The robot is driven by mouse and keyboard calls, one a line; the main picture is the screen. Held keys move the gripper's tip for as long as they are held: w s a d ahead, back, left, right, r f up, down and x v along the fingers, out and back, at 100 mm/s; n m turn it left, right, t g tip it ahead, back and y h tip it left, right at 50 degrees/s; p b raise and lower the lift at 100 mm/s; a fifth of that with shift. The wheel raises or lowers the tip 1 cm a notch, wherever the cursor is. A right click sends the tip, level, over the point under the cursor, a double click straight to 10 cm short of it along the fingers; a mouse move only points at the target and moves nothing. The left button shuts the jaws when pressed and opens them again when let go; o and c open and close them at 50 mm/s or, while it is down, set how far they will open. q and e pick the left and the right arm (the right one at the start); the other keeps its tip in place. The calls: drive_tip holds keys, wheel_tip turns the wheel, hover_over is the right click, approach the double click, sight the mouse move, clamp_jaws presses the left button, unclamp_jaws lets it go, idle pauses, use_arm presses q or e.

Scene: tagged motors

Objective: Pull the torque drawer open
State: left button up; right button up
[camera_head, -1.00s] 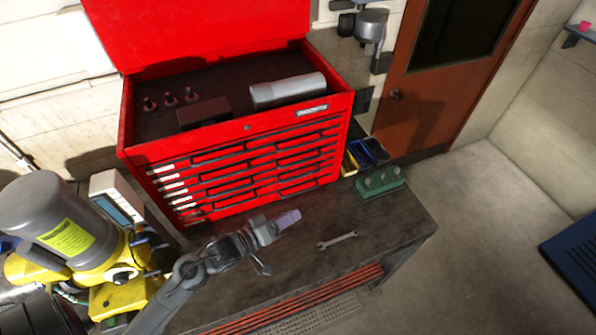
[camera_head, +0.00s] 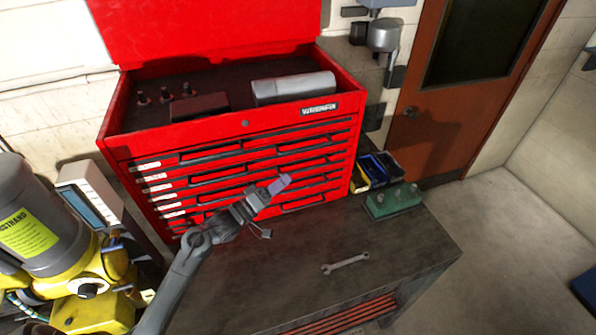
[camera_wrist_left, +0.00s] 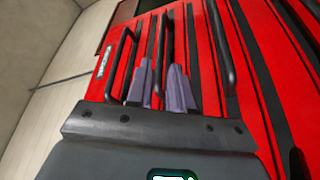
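The red tool chest (camera_head: 116,140) stands on the bench, with stacked drawers and long dark handles on its front. All its drawers look shut. White labels (camera_head: 146,165) run down the left side of the drawer fronts, too small to read, so I cannot tell which is the torque drawer. My left gripper (camera_head: 280,185) is in front of the lower drawers, right of centre. In the left wrist view its two purple-grey fingers (camera_wrist_left: 161,85) are apart, with a drawer handle (camera_wrist_left: 157,55) showing between them. I cannot tell whether they touch it. My right gripper is out of view.
The chest's lid is up; a grey cylinder (camera_head: 292,87) and a dark box lie in the top. A wrench (camera_head: 345,263) lies on the bench (camera_head: 300,285). A green block (camera_head: 393,203) and small bins (camera_head: 376,170) are at right. A yellow-grey machine (camera_head: 85,280) stands at left.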

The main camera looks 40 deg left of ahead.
sight(298, 171)
use_arm(q)
drive_tip(key=shift+x, duration=3.1)
clamp_jaws()
